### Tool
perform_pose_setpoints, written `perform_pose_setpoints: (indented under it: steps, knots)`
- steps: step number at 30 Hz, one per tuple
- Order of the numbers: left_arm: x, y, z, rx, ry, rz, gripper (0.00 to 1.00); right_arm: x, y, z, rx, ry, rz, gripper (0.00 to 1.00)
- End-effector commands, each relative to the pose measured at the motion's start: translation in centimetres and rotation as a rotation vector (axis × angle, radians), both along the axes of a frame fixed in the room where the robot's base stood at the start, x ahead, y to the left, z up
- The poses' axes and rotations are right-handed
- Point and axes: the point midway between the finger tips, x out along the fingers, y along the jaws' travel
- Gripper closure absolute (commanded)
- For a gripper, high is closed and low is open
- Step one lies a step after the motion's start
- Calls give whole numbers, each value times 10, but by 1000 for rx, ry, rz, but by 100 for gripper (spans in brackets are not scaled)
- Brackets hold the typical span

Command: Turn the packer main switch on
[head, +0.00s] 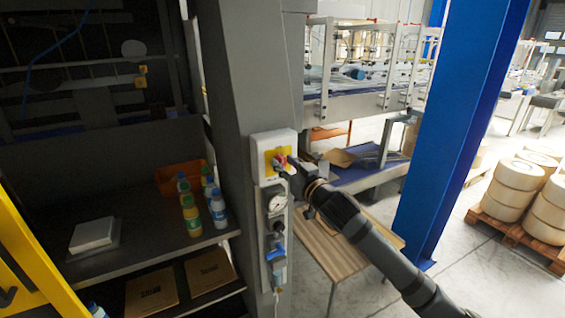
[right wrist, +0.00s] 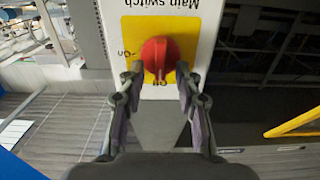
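The main switch is a red rotary knob (right wrist: 159,55) on a yellow plate (right wrist: 131,35), with "Main switch" printed upside down above it in the right wrist view. The knob's grip ridge stands roughly upright in that view, and the "ON" mark is to its left. In the head view the red knob (head: 279,160) sits on the yellow plate (head: 268,168) of a white box on the grey column. My right gripper (right wrist: 159,75) has its two fingers on either side of the knob, apart, with small gaps seeming to show beside it. My left gripper is out of view.
Below the switch are a pressure gauge (head: 276,204) and a blue valve part (head: 275,254). Left of the column, a dark shelf (head: 150,245) holds bottles (head: 191,214). A blue post (head: 455,130) stands right of my right arm. A wooden table (head: 335,262) is below it.

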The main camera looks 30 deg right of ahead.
Motion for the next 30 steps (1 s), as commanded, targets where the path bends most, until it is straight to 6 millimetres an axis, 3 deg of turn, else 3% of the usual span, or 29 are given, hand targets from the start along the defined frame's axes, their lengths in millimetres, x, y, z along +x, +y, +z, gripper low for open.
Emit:
perform_pose_setpoints:
  steps: [5, 13, 19, 30]
  knots:
    - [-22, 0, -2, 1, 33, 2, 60, 0, 0, 0, 0, 1, 0, 66]
    - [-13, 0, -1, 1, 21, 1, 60, 0, 0, 0, 0, 1, 0, 100]
    - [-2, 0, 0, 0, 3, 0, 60, 0, 0, 0, 0, 1, -1, 100]
    - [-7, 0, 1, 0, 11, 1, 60, 0, -2, 0, 114, 2, -1, 100]
